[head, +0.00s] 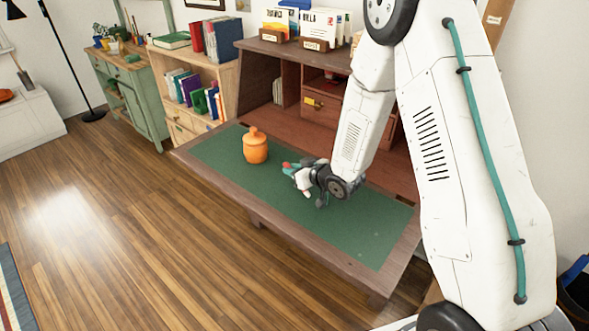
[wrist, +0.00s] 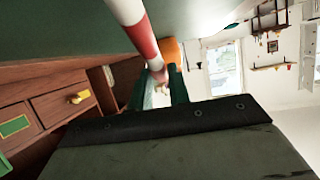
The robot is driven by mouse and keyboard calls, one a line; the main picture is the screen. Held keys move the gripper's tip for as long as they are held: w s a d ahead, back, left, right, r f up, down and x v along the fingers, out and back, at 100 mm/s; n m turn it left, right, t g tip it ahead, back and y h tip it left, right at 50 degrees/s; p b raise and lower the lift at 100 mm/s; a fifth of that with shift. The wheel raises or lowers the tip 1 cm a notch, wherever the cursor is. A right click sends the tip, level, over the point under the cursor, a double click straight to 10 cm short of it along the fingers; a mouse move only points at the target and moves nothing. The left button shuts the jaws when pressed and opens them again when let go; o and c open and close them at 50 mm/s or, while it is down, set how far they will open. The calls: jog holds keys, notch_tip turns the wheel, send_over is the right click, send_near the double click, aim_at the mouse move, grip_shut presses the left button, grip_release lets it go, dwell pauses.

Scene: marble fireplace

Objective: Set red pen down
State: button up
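The red pen (wrist: 143,40), with red and white bands, runs from the top edge of the wrist view down between the fingertips of my gripper (wrist: 157,84). My gripper is shut on it. In the head view my gripper (head: 294,172) is low over the green desk mat (head: 342,224), with a small red bit of the pen (head: 286,165) showing at its fingertips. Most of the pen is hidden there. I cannot tell whether the pen touches the mat.
An orange lidded jar (head: 255,148) stands on the mat left of my gripper; its side also shows in the wrist view (wrist: 171,50). The desk's drawers and shelves (head: 322,104) rise behind. The mat's front right part is clear.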

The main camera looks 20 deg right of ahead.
jog(key=shift+o, duration=1)
jog(key=shift+d+r, duration=0.1)
jog(key=shift+r, duration=0.15)
jog(key=s+d+r+m+g+h, duration=0.2)
jog(key=s+d+r+h, duration=0.3)
jog(key=s+r, duration=0.4)
jog(key=s+d+r+m+g+h, duration=0.1)
jog(key=s+d+r+g+h, duration=0.15)
jog(key=s+d+r, duration=0.55)
jog(key=s+a+r+g, duration=0.1)
jog(key=s+r+g, duration=0.1)
jog(key=s, duration=0.6)
jog(key=s+a+r+m+g+y, duration=0.1)
jog(key=s+a+r+g, duration=0.1)
jog(key=s+r, duration=0.2)
jog(key=s+a+r+m+g, duration=0.1)
jog(key=s+a+r+g, duration=0.1)
jog(key=s, duration=0.9)
jog(key=shift+s+r, duration=0.35)
jog(key=shift+r, duration=0.5)
